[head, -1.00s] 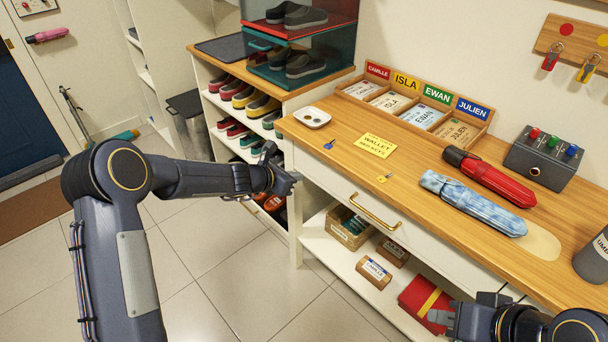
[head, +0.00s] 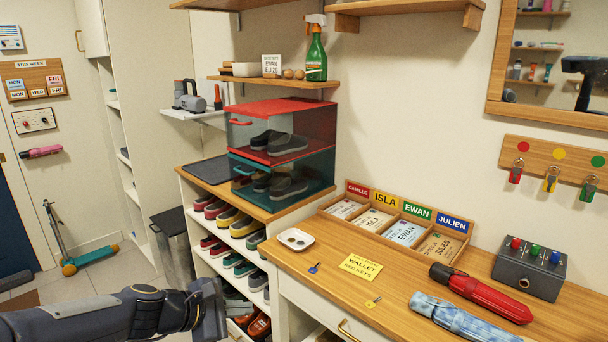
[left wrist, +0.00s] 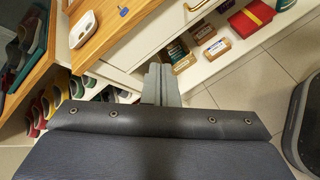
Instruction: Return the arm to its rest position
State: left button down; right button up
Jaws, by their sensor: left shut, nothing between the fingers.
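My left arm comes in low at the left of the head view. Its dark gripper (head: 212,308) is beside the front of the shoe cubby, left of the drawer desk. In the left wrist view the gripper's grey fingers (left wrist: 160,82) are together with nothing between them, pointing toward the desk's front and open lower shelf. My right gripper is not in view.
The shoe cubby (head: 235,262) and wooden desk top (head: 330,285) are close to my left gripper. A white dish (head: 295,239) sits near the desk's left end.

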pick_arm(q)
jog(key=s+a+r+m+g+y, duration=0.1)
jog(key=s+a+r+m+y, duration=0.15)
jog(key=s+m, duration=0.95)
jog(key=s+a+f+m+g+y, duration=0.1)
jog(key=s+a+f+m, duration=0.1)
jog(key=s, duration=0.6)
jog(key=s+a+f+m+y, duration=0.2)
jog(key=s+a+m, duration=0.1)
jog(key=s, duration=0.5)
notch_tip(320, 180, up, 12)
jog(key=p, duration=1.2)
jog(key=shift+w+d+r, duration=0.15)
jog(key=shift+w+r, duration=0.1)
